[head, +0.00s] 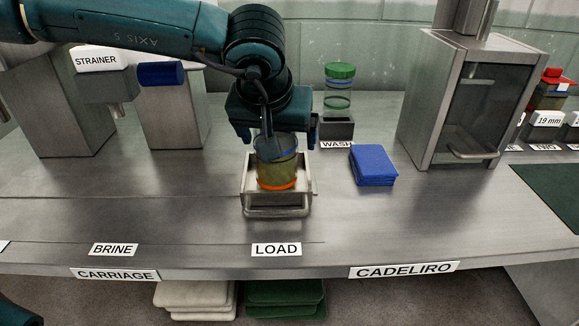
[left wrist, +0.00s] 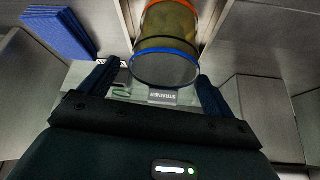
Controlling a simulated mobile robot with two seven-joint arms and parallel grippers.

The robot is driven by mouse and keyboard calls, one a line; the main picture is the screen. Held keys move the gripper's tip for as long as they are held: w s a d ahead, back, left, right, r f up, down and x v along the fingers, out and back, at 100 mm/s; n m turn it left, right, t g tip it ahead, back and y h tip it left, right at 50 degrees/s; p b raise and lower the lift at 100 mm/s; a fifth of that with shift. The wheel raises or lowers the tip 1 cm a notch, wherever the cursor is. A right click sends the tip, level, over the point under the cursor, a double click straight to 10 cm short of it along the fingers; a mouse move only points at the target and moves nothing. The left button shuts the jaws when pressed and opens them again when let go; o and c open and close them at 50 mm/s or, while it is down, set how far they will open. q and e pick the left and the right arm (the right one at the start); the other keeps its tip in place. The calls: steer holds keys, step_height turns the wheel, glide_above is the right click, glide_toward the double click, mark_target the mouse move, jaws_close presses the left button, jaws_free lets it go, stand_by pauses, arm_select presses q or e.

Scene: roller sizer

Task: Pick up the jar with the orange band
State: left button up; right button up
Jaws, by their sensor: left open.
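The jar with the orange band (head: 277,170) stands upright in a small metal holder (head: 277,212) behind the LOAD label. It is clear, with yellow-green contents, a blue ring near its top and an orange band low down. My left gripper (head: 279,138) is above the jar, pointing down, its fingers apart on either side of the jar's top. The left wrist view shows the jar (left wrist: 168,28) with its blue rim, between and beyond my open left fingers (left wrist: 158,74); I see no clear contact. My right gripper is not in view.
A green-lidded jar (head: 339,88) stands behind the WASH label. Metal blocks stand at the left, one with a blue roll (head: 160,74). The front counter is mostly clear.

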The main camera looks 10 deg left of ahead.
arm_select(q)
steer(key=shift+a, duration=0.1)
steer(key=shift+c, duration=0.3)
steer(key=c, duration=1.2)
